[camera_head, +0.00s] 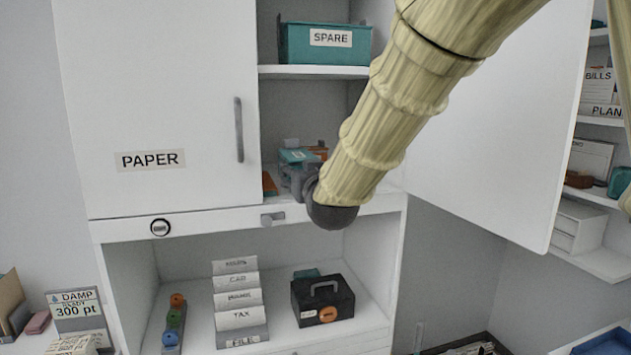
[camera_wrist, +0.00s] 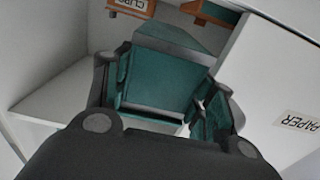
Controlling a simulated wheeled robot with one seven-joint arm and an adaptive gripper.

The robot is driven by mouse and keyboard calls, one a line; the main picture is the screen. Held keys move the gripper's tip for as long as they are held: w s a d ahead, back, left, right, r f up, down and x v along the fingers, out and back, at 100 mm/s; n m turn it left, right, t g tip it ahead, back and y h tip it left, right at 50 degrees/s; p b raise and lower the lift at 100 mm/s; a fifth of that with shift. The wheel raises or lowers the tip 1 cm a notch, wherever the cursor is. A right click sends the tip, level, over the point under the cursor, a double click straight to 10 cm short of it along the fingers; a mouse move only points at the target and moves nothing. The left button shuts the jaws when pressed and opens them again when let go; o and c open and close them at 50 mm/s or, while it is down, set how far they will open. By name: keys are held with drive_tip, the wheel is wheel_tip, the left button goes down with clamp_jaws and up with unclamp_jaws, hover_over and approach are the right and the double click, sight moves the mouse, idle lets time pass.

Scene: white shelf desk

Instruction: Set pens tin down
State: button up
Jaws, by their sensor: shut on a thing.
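A teal tin (camera_head: 297,156) with a small pale label sits at the front of the open cupboard compartment. I take it to be the pens tin, but its label is too small to read. My gripper (camera_head: 292,176) reaches into this compartment and is shut on the tin. In the wrist view the teal tin (camera_wrist: 158,82) lies between the two fingers of my gripper (camera_wrist: 165,75). My wrist hides part of the compartment in the head view. I cannot tell whether the tin's base touches the shelf.
An orange-brown item (camera_head: 269,184) lies left of my gripper. A teal SPARE box (camera_head: 291,43) stands on the shelf above. The PAPER door (camera_head: 160,100) is closed on the left. An open door (camera_head: 480,110) stands right of my arm. A dark toolbox (camera_head: 322,300) stands below.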

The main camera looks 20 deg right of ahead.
drive_tip(key=shift+w+d+r, duration=0.15)
drive_tip(key=shift+w+d, duration=0.05)
drive_tip(key=shift+d, duration=0.1)
drive_tip(key=w+d+p, duration=0.1)
drive_tip(key=w+d, duration=0.2)
drive_tip(key=w+d+p, duration=0.2)
drive_tip(key=w, duration=0.1)
drive_tip(key=w+d+f+p, duration=0.1)
drive_tip(key=w+d+p, duration=0.1)
drive_tip(key=w+d, duration=0.1)
drive_tip(key=shift+w+d, duration=0.35)
drive_tip(key=shift+w, duration=0.25)
drive_tip(key=shift+w+d+f, duration=0.2)
drive_tip(key=shift+w+d, duration=0.05)
drive_tip(key=shift+w, duration=0.1)
drive_tip(key=shift+w+d+r, duration=0.1)
drive_tip(key=shift+w+d, duration=0.05)
drive_tip(key=shift+d, duration=0.05)
drive_tip(key=shift+w+d+p, duration=0.2)
drive_tip(key=shift+w+p, duration=0.05)
drive_tip(key=shift+p, duration=0.25)
wheel_tip(320, 180, down, 3)
drive_tip(key=shift+d+p, duration=0.1)
drive_tip(key=shift+p, duration=0.6)
drive_tip(key=shift+f, duration=0.4)
drive_tip(key=shift+f, duration=0.2)
